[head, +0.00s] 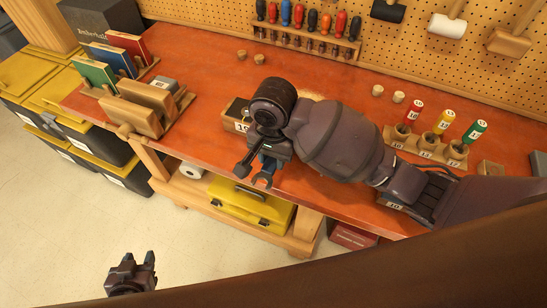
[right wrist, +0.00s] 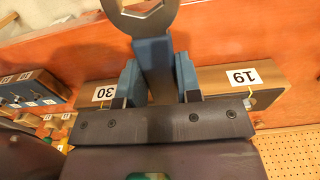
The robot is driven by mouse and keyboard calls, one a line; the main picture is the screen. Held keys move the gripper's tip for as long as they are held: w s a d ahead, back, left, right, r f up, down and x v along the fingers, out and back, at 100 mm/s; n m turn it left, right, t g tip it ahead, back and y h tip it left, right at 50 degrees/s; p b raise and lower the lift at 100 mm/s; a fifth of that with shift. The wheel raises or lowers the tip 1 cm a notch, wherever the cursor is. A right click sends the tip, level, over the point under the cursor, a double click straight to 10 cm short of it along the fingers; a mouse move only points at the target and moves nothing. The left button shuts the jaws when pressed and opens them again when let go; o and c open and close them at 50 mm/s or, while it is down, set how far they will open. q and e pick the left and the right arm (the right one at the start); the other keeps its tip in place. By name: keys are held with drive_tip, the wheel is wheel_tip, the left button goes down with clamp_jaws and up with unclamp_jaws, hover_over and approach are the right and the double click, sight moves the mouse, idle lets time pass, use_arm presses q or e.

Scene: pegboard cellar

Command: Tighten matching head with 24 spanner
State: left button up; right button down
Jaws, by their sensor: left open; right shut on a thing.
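My right gripper (head: 266,160) is above the front edge of the red-orange bench. In the right wrist view it is shut on the blue handle of a spanner (right wrist: 152,62), whose grey head with a wide opening reaches the top edge. No size mark shows on the spanner. Behind the fingers are a wooden block marked 19 (right wrist: 225,80) and one marked 30 (right wrist: 98,93). The 19 block also shows in the head view (head: 229,124), partly behind my right arm. I see no label 24. My left gripper (head: 132,270) is open and empty, low over the floor.
Screwdrivers and mallets hang on the pegboard (head: 210,12). Storage bins (head: 95,150) stand left of the bench.

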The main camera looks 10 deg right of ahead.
drive_tip(key=shift+r, duration=2.4)
drive_tip(key=c, duration=1.4)
unclamp_jaws()
clamp_jaws()
